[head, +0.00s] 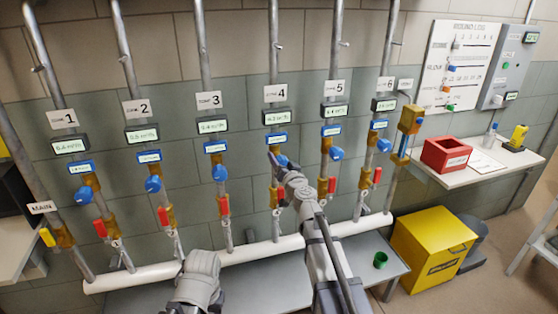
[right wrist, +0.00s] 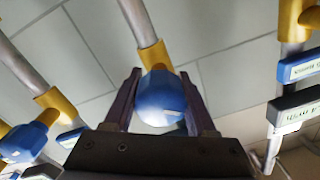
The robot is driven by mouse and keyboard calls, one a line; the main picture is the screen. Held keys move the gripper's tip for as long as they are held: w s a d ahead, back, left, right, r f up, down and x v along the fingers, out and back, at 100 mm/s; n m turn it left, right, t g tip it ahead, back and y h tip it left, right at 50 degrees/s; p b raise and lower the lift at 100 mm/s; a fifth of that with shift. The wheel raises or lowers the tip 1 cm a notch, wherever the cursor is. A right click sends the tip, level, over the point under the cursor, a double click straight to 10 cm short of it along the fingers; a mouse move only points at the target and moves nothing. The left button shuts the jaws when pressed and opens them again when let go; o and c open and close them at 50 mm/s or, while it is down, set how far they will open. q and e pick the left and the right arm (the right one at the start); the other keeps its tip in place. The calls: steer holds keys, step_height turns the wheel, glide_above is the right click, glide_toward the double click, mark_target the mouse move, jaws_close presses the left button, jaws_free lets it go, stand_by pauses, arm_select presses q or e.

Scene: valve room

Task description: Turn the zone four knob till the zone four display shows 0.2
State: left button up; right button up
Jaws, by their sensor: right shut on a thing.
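The zone four pipe carries a "4" sign (head: 276,93) and a dark display (head: 277,117) below it, whose digits are too small to read surely. A blue label (head: 276,139) sits under the display. The round blue zone four knob (right wrist: 160,98) is between the two fingers of my right gripper (right wrist: 162,100), which is shut on it. In the head view my right gripper (head: 280,163) covers part of the knob.
Neighbouring pipes carry blue knobs, the zone three knob (head: 220,173) and zone five knob (head: 336,154), and red-handled valves. A white main pipe (head: 150,276) runs below. A yellow bin (head: 432,248) stands right, and a red box (head: 446,154) sits on a shelf.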

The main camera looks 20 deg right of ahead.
steer(key=shift+c, duration=0.6)
steer(key=shift+m, duration=1.9)
steer(key=o, duration=1.4)
steer(key=shift+s, duration=0.1)
steer(key=s, duration=0.7)
steer(key=shift+s+d, duration=0.25)
steer(key=shift+s, duration=0.05)
